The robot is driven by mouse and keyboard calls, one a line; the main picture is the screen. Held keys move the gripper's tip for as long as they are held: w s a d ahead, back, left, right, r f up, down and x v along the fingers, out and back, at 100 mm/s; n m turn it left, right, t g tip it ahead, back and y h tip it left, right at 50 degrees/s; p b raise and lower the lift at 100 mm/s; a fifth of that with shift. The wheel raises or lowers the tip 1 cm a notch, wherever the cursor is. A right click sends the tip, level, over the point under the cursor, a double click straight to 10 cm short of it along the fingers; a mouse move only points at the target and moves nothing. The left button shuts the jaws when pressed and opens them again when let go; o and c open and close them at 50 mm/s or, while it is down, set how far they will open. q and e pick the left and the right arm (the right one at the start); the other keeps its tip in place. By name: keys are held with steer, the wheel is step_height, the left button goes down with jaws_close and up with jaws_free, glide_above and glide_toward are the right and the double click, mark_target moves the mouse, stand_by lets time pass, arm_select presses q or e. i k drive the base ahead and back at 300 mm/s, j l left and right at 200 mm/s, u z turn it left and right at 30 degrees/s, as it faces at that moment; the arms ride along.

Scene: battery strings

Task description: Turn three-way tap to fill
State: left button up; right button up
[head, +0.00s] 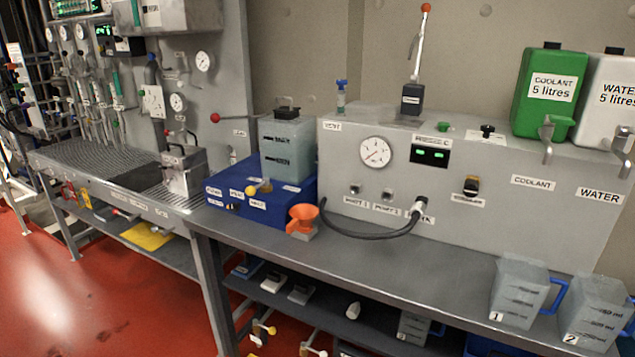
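A blue box (226,186) stands on the bench left of the big grey panel. A small yellow tap handle (251,190) shows on its front, among white labels too small to read surely. This may be the three-way tap; I cannot tell which way it points. A grey translucent tank (286,148) with black marks and a black cap stands on the box. An orange funnel (302,217) sits at the box's front right corner. Neither of my grippers is in view.
The grey panel (330,165) carries a gauge, a green-lit display and a black cable. Green (550,92) and white (608,95) 5 litre containers stand on it. Two jugs with blue handles (520,292) (594,312) stand at the bench's right. The bench middle is clear.

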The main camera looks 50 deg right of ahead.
mark_target(251, 190)
steer(key=z, duration=1.1)
